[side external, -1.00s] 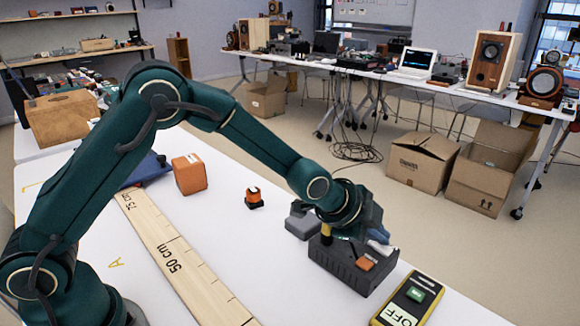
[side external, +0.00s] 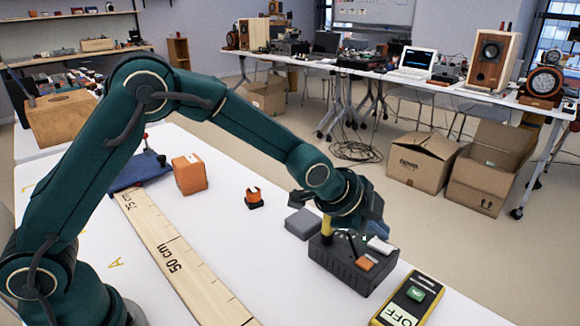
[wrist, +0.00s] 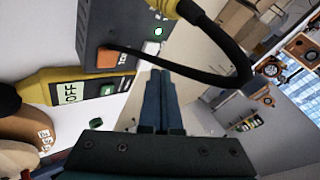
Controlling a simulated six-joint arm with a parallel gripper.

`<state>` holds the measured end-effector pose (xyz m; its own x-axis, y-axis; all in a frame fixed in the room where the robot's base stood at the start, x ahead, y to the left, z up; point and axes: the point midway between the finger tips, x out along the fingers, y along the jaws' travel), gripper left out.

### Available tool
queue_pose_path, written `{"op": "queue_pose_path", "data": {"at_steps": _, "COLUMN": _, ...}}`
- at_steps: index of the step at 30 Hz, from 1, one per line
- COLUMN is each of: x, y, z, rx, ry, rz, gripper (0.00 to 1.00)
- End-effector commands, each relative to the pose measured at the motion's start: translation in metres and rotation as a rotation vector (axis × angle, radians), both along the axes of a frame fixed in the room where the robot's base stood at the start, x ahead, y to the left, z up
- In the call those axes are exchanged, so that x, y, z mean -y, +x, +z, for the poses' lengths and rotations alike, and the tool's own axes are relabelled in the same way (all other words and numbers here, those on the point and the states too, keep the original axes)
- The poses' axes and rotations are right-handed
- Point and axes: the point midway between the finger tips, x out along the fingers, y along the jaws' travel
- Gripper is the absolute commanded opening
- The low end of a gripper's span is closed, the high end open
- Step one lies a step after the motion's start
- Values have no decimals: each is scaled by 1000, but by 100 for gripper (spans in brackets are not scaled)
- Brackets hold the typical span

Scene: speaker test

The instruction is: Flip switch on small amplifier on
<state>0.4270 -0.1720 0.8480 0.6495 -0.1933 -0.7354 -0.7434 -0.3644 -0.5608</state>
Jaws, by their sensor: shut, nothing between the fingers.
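The small amplifier (side external: 345,268) is a dark grey box near the right end of the white table. An orange switch (side external: 366,262) sits on its top near the front corner; which way it is tipped is too small to tell. In the wrist view, the amplifier (wrist: 92,20) fills the upper left, with the orange switch (wrist: 108,59) and a small green light (wrist: 158,32). A yellow plug (side external: 327,229) stands on the box, with a black cable in the wrist view. My gripper (wrist: 160,76) is shut and empty, above the amplifier and apart from the switch.
A yellow and black device (side external: 408,302) marked OFF, with a green button, lies right of the amplifier. A grey block (side external: 303,224) is behind it. An orange box (side external: 189,174), a small orange and black part (side external: 254,198) and a wooden ruler (side external: 165,245) lie to the left.

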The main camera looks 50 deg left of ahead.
Motion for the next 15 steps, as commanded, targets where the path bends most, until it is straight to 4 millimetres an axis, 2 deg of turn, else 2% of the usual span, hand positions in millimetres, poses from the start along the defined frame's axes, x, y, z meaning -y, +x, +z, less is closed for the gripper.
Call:
{"op": "queue_pose_path", "data": {"at_steps": 9, "x": 5, "y": 1, "z": 30, "rx": 7, "ry": -3, "rz": 1, "gripper": 0}}
{"op": "queue_pose_path", "data": {"at_steps": 15, "x": 5, "y": 1, "z": 34, "rx": 5, "ry": -2, "rz": 1, "gripper": 0}}
